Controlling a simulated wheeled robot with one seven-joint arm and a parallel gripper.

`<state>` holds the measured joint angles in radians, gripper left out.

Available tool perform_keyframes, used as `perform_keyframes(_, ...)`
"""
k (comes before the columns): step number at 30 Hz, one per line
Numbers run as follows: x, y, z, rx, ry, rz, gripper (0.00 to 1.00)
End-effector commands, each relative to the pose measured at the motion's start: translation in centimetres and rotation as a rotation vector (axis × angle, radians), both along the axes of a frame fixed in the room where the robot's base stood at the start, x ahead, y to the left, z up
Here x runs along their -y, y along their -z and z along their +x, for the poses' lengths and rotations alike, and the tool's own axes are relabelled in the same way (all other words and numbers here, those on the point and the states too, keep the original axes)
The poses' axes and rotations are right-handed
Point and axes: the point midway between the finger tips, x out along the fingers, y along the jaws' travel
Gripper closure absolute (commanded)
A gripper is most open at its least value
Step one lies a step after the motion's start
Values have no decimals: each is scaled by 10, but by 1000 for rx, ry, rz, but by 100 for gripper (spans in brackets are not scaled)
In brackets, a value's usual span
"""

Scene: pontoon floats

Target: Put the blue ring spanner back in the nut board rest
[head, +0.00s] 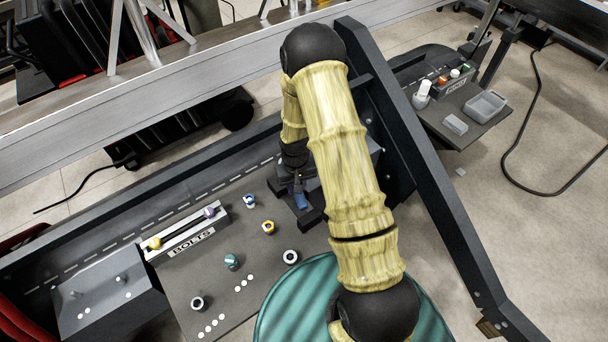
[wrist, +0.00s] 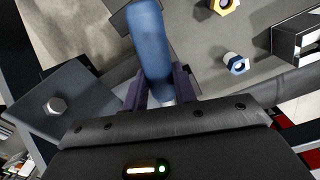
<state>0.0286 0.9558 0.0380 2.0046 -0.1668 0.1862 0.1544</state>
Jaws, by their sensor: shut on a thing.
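The blue ring spanner shows as a thick blue handle (wrist: 150,45) in the wrist view, running up from between my gripper's fingers (wrist: 160,88). My gripper is shut on it. In the head view my gripper (head: 297,180) is over the back right of the grey nut board (head: 215,285), partly hidden by my arm. A bit of the blue spanner (head: 300,198) shows just below it. Dark blocks (head: 311,219) lie beside and under the spanner there; they may be the rest. I cannot tell whether the spanner touches them. Its ring end is hidden.
A tray marked BOLTS (head: 190,238) holds a yellow and a purple bolt. Several coloured nuts stand on the board, including a blue one (head: 249,201) and a yellow one (head: 268,227). A dark sloping beam (head: 430,180) rises at the right. A teal round top (head: 290,310) is in front.

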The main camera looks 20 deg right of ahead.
Motion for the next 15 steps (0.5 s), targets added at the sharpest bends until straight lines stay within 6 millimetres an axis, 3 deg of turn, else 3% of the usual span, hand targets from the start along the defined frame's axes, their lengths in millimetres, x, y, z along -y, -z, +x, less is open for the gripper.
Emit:
perform_keyframes(11, 3, -1, 0, 1, 3, 0, 100)
perform_keyframes(15, 4, -11, 0, 0, -105, 0, 100)
